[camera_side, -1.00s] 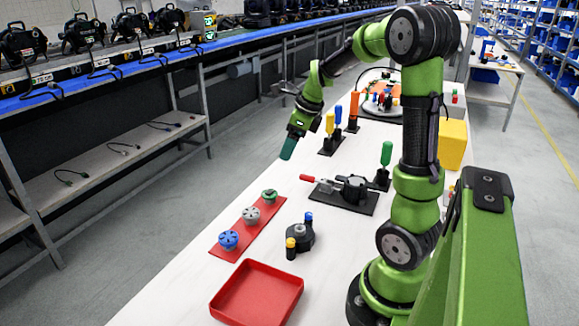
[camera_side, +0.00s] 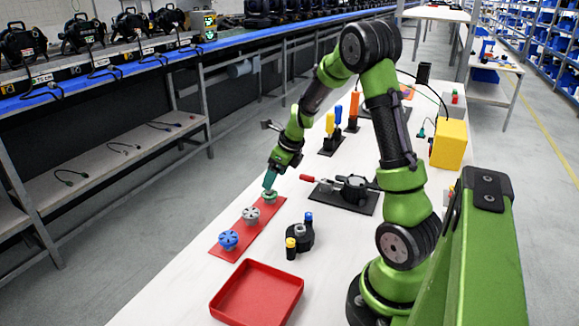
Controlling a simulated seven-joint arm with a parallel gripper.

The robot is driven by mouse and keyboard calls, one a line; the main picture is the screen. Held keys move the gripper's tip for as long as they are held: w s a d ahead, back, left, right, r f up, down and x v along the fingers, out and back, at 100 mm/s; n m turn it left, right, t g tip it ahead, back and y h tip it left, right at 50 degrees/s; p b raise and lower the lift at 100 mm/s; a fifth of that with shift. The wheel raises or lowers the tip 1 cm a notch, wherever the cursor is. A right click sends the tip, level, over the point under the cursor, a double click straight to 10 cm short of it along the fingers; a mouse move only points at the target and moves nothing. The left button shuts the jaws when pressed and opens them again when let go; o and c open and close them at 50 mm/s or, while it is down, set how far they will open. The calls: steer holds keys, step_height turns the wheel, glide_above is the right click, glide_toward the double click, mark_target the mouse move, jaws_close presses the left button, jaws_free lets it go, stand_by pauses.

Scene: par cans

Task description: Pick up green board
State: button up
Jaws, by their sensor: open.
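The green board (camera_side: 269,197) is a small round green part at the far end of a red strip (camera_side: 236,246) on the white table. A grey part (camera_side: 251,215) and a blue part (camera_side: 228,239) of like shape sit in line with it on the strip. My gripper (camera_side: 269,185) points down just above the green board, its teal fingers close over it. The finger gap is too small to see clearly, and I cannot tell whether the fingers touch the board.
A red tray (camera_side: 257,294) stands at the table's near end. A black fixture with a red handle (camera_side: 344,192) and a dark round part (camera_side: 299,236) lie to the right. Upright coloured-handled tools (camera_side: 354,108) stand behind. A yellow box (camera_side: 449,145) is at the right.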

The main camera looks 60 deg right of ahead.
mark_target(270, 192)
steer(key=x, duration=0.5)
steer(key=shift+s+a+f, duration=0.1)
steer(key=shift+s, duration=0.25)
steer(key=c, duration=1)
